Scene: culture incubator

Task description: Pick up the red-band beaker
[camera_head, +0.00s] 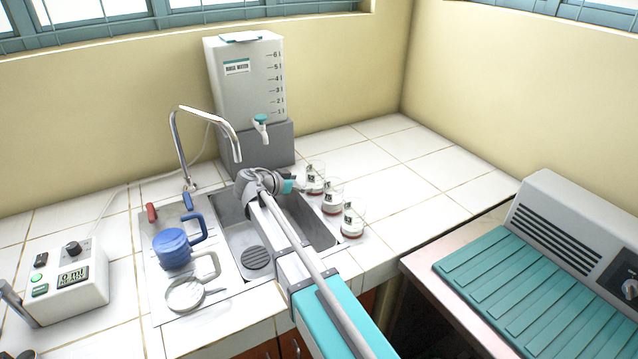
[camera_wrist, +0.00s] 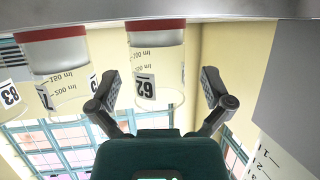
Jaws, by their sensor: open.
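Several clear beakers with red bands stand in a row right of the sink. In the head view they are a far beaker (camera_head: 315,180), a middle beaker (camera_head: 332,198) and a near beaker (camera_head: 352,222). My gripper (camera_head: 288,186) is beside the far one, over the sink's back edge. The wrist view is upside down. There my gripper (camera_wrist: 162,92) is open, with a red-band beaker (camera_wrist: 156,62) standing upright ahead between its fingers, apparently untouched. Another red-band beaker (camera_wrist: 58,72) is to the left, and a third (camera_wrist: 10,95) is cut by the edge.
A white water tank (camera_head: 245,80) on a grey block stands behind. A tall faucet (camera_head: 180,140) rises left of the sink (camera_head: 225,212). A blue jug (camera_head: 172,248) and a clear mug (camera_head: 185,294) sit on the drainboard. The tiled counter right of the beakers is clear.

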